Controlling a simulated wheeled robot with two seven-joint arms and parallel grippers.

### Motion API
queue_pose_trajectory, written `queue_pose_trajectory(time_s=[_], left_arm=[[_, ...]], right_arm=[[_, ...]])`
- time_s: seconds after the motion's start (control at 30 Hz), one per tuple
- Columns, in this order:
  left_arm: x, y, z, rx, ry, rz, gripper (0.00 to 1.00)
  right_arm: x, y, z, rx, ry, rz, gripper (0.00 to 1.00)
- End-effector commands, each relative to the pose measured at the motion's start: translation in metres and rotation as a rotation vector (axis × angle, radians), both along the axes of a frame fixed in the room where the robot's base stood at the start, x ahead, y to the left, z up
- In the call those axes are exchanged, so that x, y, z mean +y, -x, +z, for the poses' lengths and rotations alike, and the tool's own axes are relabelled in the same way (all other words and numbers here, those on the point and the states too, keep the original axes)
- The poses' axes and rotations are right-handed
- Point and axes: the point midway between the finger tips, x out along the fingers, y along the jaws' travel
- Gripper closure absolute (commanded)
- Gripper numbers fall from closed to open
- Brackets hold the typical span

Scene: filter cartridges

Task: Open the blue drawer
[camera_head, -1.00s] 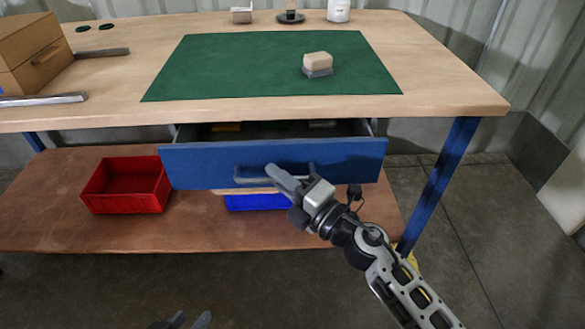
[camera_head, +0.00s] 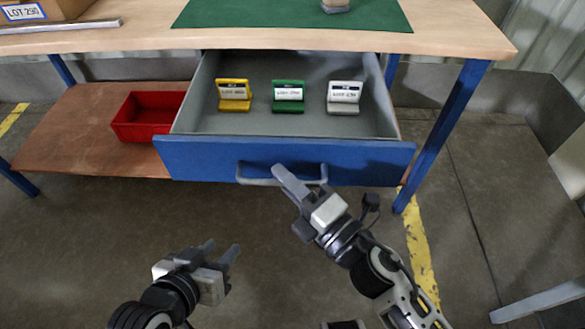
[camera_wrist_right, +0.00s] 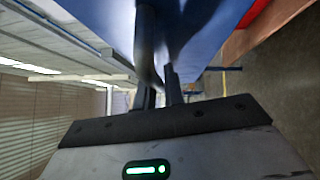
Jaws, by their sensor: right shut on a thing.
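The blue drawer (camera_head: 200,158) under the workbench is pulled well out, and its grey inside shows. My right gripper (camera_head: 290,180) is shut on the drawer's grey bar handle (camera_head: 258,181), at the right part of the bar. In the right wrist view the fingers (camera_wrist_right: 160,88) close around the handle in front of the blue drawer face (camera_wrist_right: 190,30). My left gripper (camera_head: 222,252) hangs in front of the drawer, low and to the left, apart from everything. Its fingers are spread, with nothing between them.
A yellow holder (camera_head: 234,95), a green holder (camera_head: 288,97) and a white holder (camera_head: 344,97) stand inside the drawer. A red bin (camera_head: 145,118) sits on the lower shelf (camera_head: 60,150). The bench top (camera_head: 440,35) carries a green mat (camera_head: 250,14). The floor in front is clear.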

Motion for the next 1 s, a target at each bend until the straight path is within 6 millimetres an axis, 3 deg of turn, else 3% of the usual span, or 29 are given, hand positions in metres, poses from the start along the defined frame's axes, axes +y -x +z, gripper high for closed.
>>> queue_pose_trajectory(time_s=[0.4, 0.5, 1.0], left_arm=[[-0.0006, -0.0019, 0.0014, -0.004, 0.001, -0.001, 0.64], [-0.0009, -0.0019, 0.0013, -0.004, 0.002, -0.001, 0.64], [-0.0020, -0.0014, 0.0006, -0.003, 0.003, -0.004, 0.64]], right_arm=[[0.0002, 0.0014, -0.0001, 0.000, 0.001, -0.001, 1.00], [0.0002, 0.0014, -0.0001, -0.001, 0.001, -0.001, 0.67], [-0.0004, 0.0029, -0.0007, 0.001, 0.001, 0.001, 0.67]])
